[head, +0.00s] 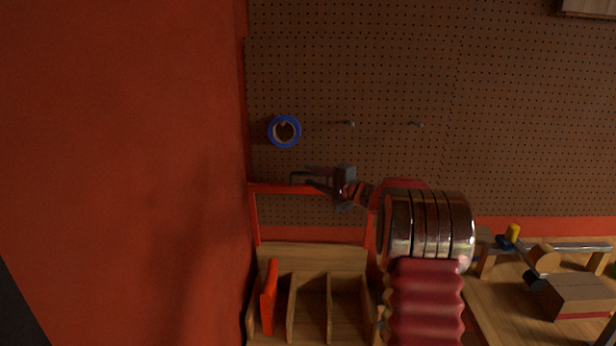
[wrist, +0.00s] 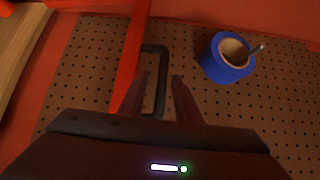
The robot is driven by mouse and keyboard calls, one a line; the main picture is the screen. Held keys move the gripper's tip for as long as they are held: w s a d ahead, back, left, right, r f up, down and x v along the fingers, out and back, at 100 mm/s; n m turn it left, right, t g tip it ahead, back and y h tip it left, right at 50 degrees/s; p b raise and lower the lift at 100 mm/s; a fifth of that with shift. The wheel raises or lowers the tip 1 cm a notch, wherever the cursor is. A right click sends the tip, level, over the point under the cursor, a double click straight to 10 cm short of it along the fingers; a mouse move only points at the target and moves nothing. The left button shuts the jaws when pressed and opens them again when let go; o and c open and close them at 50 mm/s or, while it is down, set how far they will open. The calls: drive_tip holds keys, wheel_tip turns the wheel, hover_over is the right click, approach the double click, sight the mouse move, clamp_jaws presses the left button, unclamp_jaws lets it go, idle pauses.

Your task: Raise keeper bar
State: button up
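The keeper bar looks to be the red bar (head: 272,187) lying level across the top of a red frame, in front of the pegboard. It crosses the wrist view as a red strip (wrist: 135,55) with a dark rectangular loop handle (wrist: 155,48) on it. My gripper (wrist: 160,77) is open, its two fingers apart. In the wrist view the handle's long side shows between the fingertips; I cannot tell whether either finger touches it. In the head view my gripper (head: 308,178) reaches left to the handle, and the arm hides the bar's right end.
A blue tape roll (head: 284,131) hangs on the pegboard above the bar, and shows in the wrist view (wrist: 230,60). Below is a wooden divided rack (head: 308,258) holding a red piece (head: 269,296). A bench with a brown box (head: 575,296) is at right. A red wall closes the left.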

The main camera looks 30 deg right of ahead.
drive_tip(key=v, duration=1.1)
idle(0.3)
